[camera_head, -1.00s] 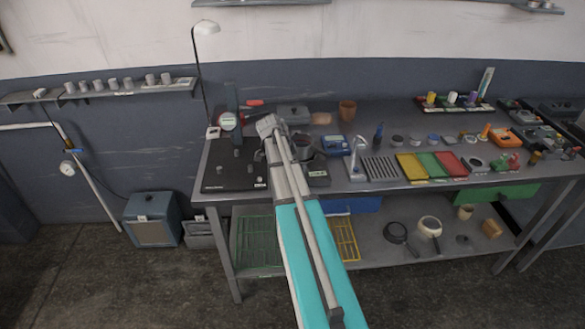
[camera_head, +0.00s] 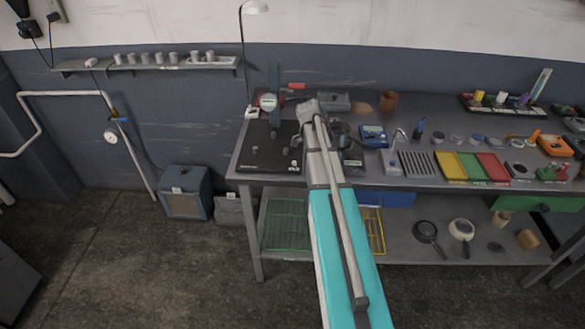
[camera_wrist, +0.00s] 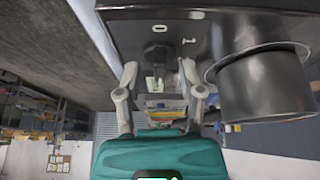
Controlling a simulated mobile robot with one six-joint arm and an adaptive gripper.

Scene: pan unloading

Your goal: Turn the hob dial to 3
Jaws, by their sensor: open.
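The hob (camera_head: 262,158) is a black flat plate on the left end of the bench in the head view, partly covered by my arm. In the wrist view its dark panel (camera_wrist: 135,28) fills the top. A dark round knob that looks like the dial (camera_wrist: 157,50) stands out from it. My gripper (camera_wrist: 158,72) is open, with one finger to each side of the dial in the picture. I cannot tell whether the fingers touch it. The dial's setting is not readable. My gripper's fingers are not clear in the head view.
A dark round pot (camera_wrist: 265,85) is close to the right finger in the wrist view. A blue box (camera_head: 373,135) and coloured trays (camera_head: 468,167) stand farther right on the bench.

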